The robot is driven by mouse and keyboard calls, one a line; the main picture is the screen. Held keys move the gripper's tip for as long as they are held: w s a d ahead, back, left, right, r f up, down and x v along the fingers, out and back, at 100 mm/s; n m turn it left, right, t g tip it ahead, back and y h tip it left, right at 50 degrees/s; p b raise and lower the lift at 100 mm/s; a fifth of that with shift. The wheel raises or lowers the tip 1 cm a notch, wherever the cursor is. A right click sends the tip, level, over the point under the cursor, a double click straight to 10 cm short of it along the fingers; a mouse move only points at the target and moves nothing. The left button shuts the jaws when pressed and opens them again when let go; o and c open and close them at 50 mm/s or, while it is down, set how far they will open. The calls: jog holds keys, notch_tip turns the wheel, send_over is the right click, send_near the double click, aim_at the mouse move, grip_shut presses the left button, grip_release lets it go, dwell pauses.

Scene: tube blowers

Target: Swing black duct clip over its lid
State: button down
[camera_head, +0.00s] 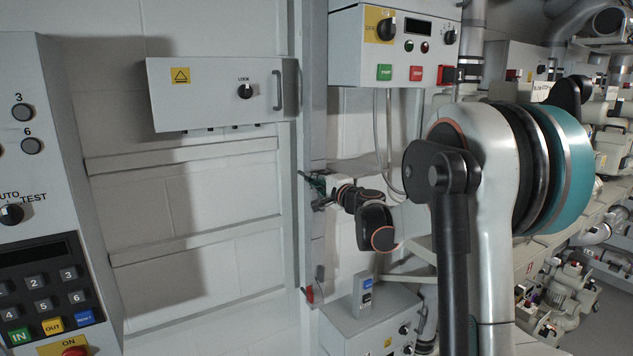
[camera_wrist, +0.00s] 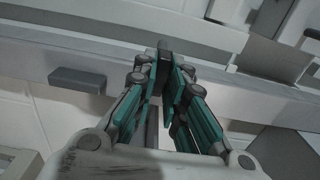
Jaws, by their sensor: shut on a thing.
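My gripper (camera_head: 318,186) is at the tall grey duct (camera_head: 312,130), reaching it from the right in the head view. In the wrist view my gripper (camera_wrist: 165,75) has its teal fingers nearly together, shut on the small black clip (camera_wrist: 165,47). The clip stands out from the pale duct (camera_wrist: 115,62) that crosses the picture. Most of the clip is hidden between the fingertips. I cannot tell whether it lies over the lid. In the head view the clip is too small to make out clearly.
A dark grey block (camera_wrist: 78,80) sits on the duct's edge left of my fingers. A red piece (camera_head: 310,293) is lower on the duct. A control box (camera_head: 395,45) is above my forearm, another box (camera_head: 375,325) below. A lock panel (camera_head: 215,93) is at left.

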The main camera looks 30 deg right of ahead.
dwell(0.4)
jog(key=c, duration=1.6)
grip_release()
jog(key=shift+c, duration=0.2)
jog(key=s, duration=1.2)
jog(key=shift+d, duration=0.25)
